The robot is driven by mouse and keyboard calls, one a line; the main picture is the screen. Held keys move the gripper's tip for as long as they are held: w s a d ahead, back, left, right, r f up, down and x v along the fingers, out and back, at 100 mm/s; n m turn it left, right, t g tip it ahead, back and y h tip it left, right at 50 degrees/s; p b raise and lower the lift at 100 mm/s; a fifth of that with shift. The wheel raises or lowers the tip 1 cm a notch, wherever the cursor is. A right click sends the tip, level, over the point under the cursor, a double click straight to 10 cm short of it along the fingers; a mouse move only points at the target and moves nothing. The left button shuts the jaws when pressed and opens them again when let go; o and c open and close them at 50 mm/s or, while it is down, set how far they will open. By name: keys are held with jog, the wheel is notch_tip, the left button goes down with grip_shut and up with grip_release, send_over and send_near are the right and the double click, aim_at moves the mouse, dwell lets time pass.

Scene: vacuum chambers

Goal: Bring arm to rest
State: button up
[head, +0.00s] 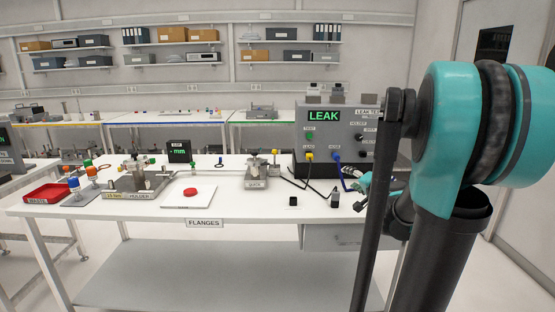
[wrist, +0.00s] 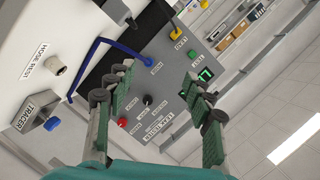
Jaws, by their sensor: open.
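My gripper (wrist: 158,76) is open in the wrist view, with its two green-padded fingers apart and nothing between them. The panel of the grey leak tester (wrist: 160,85) shows behind the fingers, tilted in the picture. In the head view my teal and black arm fills the right side. It hides the right part of the leak tester (head: 313,150), whose screen reads LEAK in green. A small teal part of my arm's end shows low beside the tester, partly hidden by a dark arm link.
The white FLANGES bench (head: 250,205) carries a red waste tray (head: 47,193), a metal holder (head: 138,182), a red disc (head: 190,191) on a white plate, and a clamp fixture (head: 254,172). A blue hose (wrist: 88,62) runs from the tester. A TRACER holder (wrist: 40,118) is near my gripper.

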jog(key=s+a+f+n+g, duration=0.6)
jog(key=s+a+f, duration=0.5)
jog(key=s+f, duration=0.15)
jog(key=s+d+f+n+g+h, duration=0.1)
jog(key=s+d+f+g+h, duration=0.1)
jog(key=s+f, duration=0.3)
jog(key=s+d+f+n+g+h, duration=0.1)
jog(key=s+f, duration=0.4)
jog(key=s, duration=0.6)
jog(key=shift+s+d+n+g+h, duration=0.2)
jog(key=shift+d+n+g+h, duration=0.35)
jog(key=shift+g, duration=0.45)
jog(key=shift+a, duration=0.1)
jog(key=shift+c, duration=0.5)
